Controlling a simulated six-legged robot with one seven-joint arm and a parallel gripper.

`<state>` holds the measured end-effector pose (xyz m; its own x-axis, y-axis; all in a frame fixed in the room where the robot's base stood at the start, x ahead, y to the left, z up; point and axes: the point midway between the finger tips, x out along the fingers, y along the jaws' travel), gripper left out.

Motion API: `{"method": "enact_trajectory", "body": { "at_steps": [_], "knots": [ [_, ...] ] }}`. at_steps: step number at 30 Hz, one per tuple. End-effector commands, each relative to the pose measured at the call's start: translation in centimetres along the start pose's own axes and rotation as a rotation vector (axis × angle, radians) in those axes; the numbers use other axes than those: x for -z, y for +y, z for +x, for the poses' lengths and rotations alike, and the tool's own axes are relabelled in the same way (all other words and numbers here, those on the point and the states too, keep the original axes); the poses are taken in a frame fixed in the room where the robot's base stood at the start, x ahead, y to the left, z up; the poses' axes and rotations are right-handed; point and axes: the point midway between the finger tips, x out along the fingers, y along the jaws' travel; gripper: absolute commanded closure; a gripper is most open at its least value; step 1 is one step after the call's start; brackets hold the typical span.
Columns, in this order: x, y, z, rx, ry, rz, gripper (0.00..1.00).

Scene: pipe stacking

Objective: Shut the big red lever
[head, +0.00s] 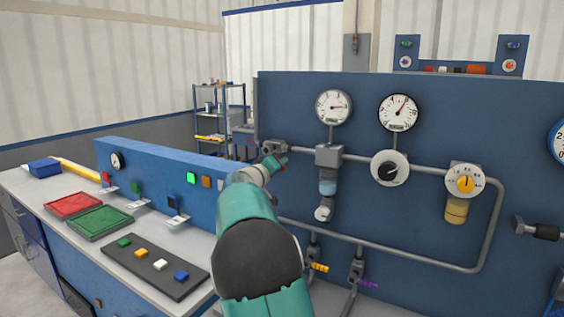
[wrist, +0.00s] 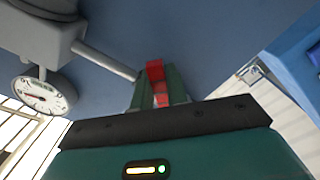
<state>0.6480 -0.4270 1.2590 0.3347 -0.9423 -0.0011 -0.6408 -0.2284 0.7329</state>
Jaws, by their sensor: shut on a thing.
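The red lever (wrist: 155,70) shows in the wrist view between the two green fingers of my gripper (wrist: 160,95). The fingers are shut on it, and part of its red surface shows between them. In the head view my gripper (head: 276,163) is at the left end of the upper grey pipe, in front of the blue panel. Only a small bit of red shows beside it there. A grey fitting (head: 272,147) sits just behind the gripper. My arm and gripper hide most of the lever in the head view, so its exact angle cannot be told.
The blue panel (head: 420,125) carries gauges (head: 333,106), a black knob (head: 390,168) and a yellow dial (head: 465,181). Grey pipes (head: 400,250) run across it. At left, a bench holds a red tray (head: 73,204), a green tray (head: 100,221) and coloured blocks. A shelf stands behind.

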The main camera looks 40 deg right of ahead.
Motion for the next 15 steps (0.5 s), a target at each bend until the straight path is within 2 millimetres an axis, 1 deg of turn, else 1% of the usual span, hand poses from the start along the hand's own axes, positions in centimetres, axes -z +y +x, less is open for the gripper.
{"method": "enact_trajectory", "body": {
  "at_steps": [1, 15],
  "knots": [
    [0.3, -0.4, -0.1, 0.003, 0.006, 0.043, 1.00],
    [1.2, -2.9, -0.2, 0.005, 0.009, 0.487, 1.00]
  ]
}}
